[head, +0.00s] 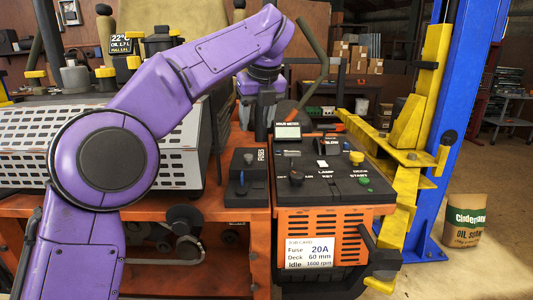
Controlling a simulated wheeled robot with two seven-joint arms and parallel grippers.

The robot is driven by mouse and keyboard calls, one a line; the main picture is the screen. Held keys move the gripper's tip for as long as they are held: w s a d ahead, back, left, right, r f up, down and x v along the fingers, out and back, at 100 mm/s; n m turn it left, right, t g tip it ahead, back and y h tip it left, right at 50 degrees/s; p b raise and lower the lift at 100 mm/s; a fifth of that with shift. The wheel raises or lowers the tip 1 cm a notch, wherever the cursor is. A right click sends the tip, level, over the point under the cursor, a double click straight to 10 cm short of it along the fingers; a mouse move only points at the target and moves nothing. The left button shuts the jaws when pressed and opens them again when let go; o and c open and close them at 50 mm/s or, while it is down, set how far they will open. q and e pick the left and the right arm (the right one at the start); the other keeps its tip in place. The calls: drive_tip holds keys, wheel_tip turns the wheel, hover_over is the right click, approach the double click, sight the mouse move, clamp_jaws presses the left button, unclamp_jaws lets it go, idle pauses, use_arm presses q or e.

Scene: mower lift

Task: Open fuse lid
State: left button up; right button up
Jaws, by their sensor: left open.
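The black fuse box (246,191) stands on the orange mower deck, with a white "FUSES" label along its right side. Its top looks closed, with a small knob and a thin upright piece on it; I cannot make out the lid's edge clearly. My left arm reaches across from the left and bends down at the upper middle. My left gripper (264,132) hangs pointing down just behind the fuse box, apart from its top as far as I can see. It is open, and its fingertips are small and partly hidden. My right gripper is not in view.
Right of the fuse box is a black control console (322,178) with knobs, buttons and an hour meter (287,131). A card (310,252) below reads Fuse 20A. A blue lift post (462,120) with yellow arms stands at right, near a paper sack (467,220).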

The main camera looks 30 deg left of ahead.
sight(248, 155)
use_arm(q)
drive_tip(key=f, duration=0.2)
drive_tip(key=a+f+b, duration=0.1)
drive_tip(key=a+f, duration=0.1)
drive_tip(key=f, duration=0.1)
drive_tip(key=shift+s+a+f+b, duration=0.1)
drive_tip(key=shift+s+f+b, duration=0.25)
drive_tip(key=w+f, duration=0.1)
drive_tip(key=f, duration=0.1)
drive_tip(key=w+a+f, duration=0.1)
drive_tip(key=f, duration=0.1)
drive_tip(key=shift+w, duration=0.35)
drive_tip(key=shift+s+r, duration=0.3)
drive_tip(key=shift+s, duration=0.2)
drive_tip(key=shift+w+f, duration=0.1)
drive_tip(key=shift+w, duration=0.05)
clamp_jaws()
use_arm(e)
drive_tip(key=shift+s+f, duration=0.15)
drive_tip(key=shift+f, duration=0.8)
